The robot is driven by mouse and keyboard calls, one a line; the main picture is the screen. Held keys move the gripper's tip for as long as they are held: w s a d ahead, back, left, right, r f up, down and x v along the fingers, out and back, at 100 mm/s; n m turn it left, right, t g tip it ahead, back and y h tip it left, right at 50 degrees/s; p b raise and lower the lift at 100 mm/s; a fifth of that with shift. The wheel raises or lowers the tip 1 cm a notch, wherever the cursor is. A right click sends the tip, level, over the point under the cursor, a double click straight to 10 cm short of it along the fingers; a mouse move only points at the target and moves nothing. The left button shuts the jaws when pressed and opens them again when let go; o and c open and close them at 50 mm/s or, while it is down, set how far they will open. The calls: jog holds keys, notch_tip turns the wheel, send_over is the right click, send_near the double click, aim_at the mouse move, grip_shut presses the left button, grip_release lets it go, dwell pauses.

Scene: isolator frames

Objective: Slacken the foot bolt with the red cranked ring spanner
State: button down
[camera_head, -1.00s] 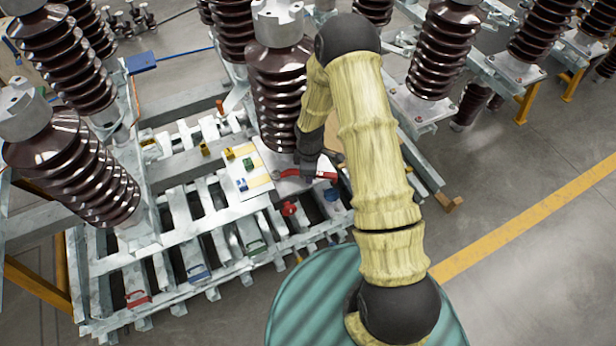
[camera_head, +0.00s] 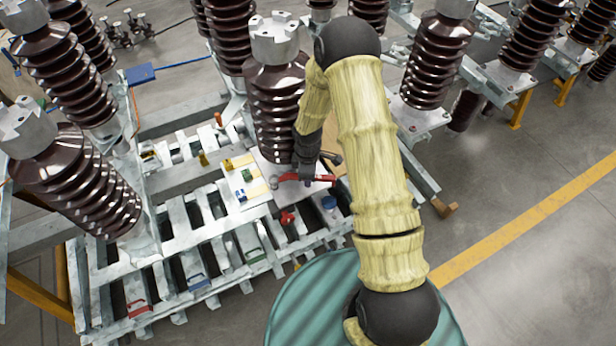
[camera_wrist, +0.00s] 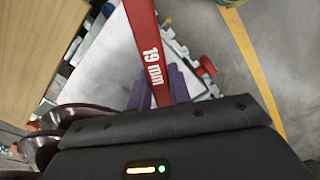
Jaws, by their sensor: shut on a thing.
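The red cranked ring spanner (camera_head: 292,177) lies nearly level just above the pale base plate at the foot of the middle brown insulator. My gripper (camera_head: 307,179) is shut on its shank. In the wrist view the red shank (camera_wrist: 147,42), marked 19 mm, runs up and away between purple fingertips (camera_wrist: 164,90). A small grey round piece (camera_head: 273,183), perhaps the foot bolt's head, shows at the spanner's left end. I cannot tell whether the ring is around it or beside it. The ring end is out of the wrist view.
The brown ribbed insulator (camera_head: 276,105) stands close behind my gripper. Small yellow, green and blue pieces lie on the board (camera_head: 240,180) to the left. A red knob-like piece (camera_head: 287,217) is below. Red, blue and green handled pieces lie on the slatted frame (camera_head: 215,255).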

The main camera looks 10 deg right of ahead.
jog(key=shift+w+a+r+p, duration=0.2)
jog(key=shift+r+p, duration=0.35)
jog(key=shift+r, duration=0.4)
jog(key=shift+w+a+r+p, duration=0.15)
jog(key=shift+r+p, duration=0.35)
jog(key=shift+r, duration=0.45)
jog(key=shift+d, duration=0.1)
